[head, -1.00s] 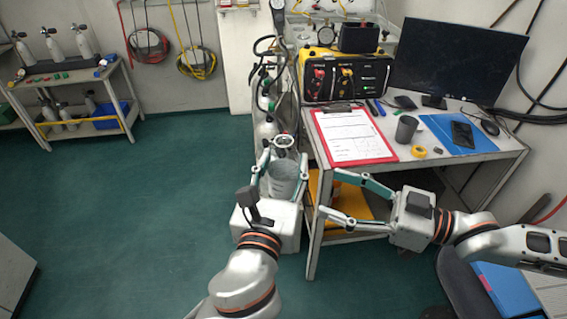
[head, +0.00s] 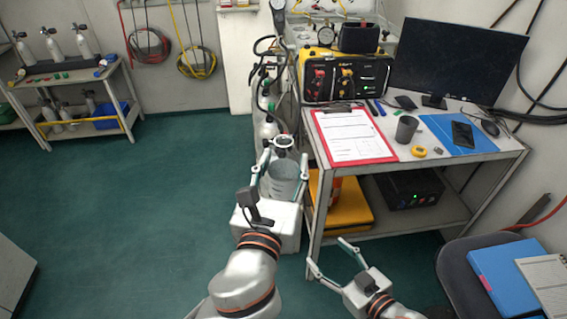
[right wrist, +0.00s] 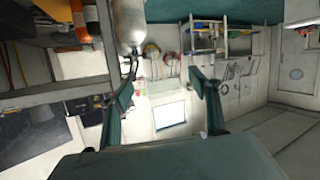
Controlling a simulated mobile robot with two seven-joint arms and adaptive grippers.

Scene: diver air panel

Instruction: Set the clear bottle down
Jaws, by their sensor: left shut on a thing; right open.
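The clear bottle (head: 283,178), greyish and see-through, is upright between the fingers of my left gripper (head: 282,168) in the head view. That gripper is shut on it, just left of the desk's front left leg. My left gripper's body hides the bottle's lower part, so I cannot tell whether it touches anything below. My right gripper (head: 328,253) is open and empty, low in front of the desk, right of the bottle. Its spread fingers also show in the right wrist view (right wrist: 162,97).
The desk (head: 465,160) carries a red clipboard (head: 352,135), dark cup (head: 405,129), yellow-black panel (head: 346,76) and monitor (head: 455,62). A yellow case (head: 345,208) is on its lower shelf. Gas cylinders (head: 266,130) stand behind the bottle. Green floor (head: 140,220) at left is clear.

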